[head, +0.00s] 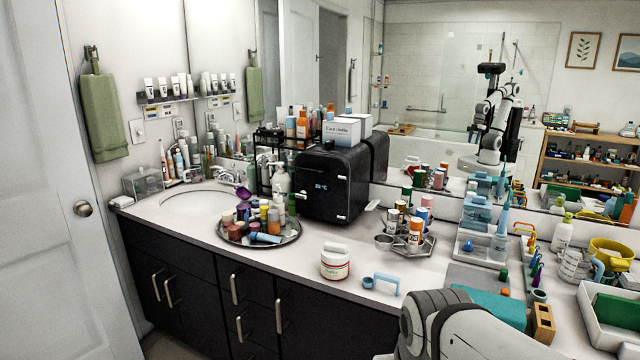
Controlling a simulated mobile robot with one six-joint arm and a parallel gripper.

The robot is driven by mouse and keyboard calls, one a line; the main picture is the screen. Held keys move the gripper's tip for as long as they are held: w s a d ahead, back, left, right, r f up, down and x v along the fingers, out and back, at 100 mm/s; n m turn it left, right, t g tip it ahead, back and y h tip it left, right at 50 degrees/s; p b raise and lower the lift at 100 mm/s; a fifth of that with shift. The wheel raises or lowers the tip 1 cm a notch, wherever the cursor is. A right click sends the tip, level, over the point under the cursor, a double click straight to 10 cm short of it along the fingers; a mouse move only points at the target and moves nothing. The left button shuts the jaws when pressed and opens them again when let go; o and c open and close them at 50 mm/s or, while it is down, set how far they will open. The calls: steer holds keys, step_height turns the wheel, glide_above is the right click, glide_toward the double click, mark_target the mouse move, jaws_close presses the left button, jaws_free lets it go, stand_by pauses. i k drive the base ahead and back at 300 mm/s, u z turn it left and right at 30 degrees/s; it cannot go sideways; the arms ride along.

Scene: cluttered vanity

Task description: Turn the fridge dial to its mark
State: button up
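A small black fridge (324,203) stands on the counter against the mirror, with its door shut. A lit display (321,187) glows on its front; its digits are too small to read surely. I cannot make out a dial or its mark on the fridge at this size. My gripper is not in view. Only a white and grey link of my arm shows at the bottom right, in front of the counter and well apart from the fridge. The mirror shows a reflection of my robot, too small to tell the gripper's state.
A round tray (230,241) of bottles stands left of the fridge, beside the sink (180,207). A white jar (335,264) and a blue handled item (381,281) sit in front. A metal caddy (427,246) and crowded trays stand right.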

mark_target(329, 145)
steer(key=i, duration=0.95)
